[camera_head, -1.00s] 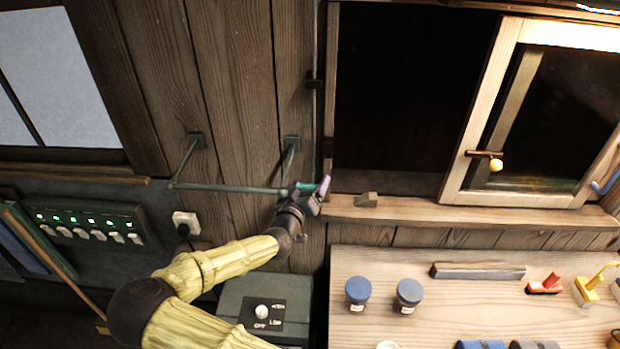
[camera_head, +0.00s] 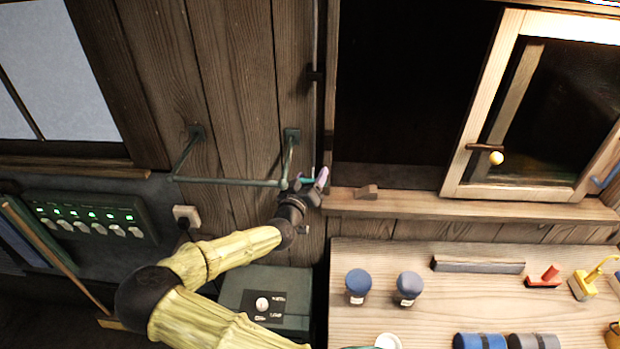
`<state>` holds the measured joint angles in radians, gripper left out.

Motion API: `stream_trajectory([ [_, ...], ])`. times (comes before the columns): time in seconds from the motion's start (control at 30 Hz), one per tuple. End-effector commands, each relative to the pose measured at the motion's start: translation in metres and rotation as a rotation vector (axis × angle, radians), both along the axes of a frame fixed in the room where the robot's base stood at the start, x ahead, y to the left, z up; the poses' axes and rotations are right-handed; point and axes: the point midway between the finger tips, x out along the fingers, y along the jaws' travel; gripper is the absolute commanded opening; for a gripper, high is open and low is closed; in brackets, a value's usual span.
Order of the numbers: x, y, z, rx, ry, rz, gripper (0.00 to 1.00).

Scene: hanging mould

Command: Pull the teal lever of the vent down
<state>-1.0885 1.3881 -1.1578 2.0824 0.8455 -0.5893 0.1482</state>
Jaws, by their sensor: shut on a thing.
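The teal lever (camera_head: 307,181) is a small piece beside the dark window opening, at the right end of the green wall rail. My gripper (camera_head: 312,185) is shut on it, with a pale purple fingertip on the right side. The fingers hide most of the lever, so I cannot tell its exact angle. A thin vertical rod (camera_head: 316,110) runs up the wall above the lever. The vent itself cannot be made out.
The green rail (camera_head: 228,182) stands out from the wall just left of my gripper. A workbench (camera_head: 390,265) with jars is below right. A green box (camera_head: 285,285) is below.

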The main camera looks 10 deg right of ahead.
Motion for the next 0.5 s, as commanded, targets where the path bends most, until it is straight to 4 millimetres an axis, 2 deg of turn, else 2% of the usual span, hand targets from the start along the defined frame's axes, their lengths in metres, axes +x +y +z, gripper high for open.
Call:
stream_trajectory([
  [0.03, 0.000, 0.001, -0.011, 0.013, -0.004, -0.001, 0.23],
  [0.5, 0.000, 0.001, -0.065, 0.016, -0.005, -0.002, 0.23],
])
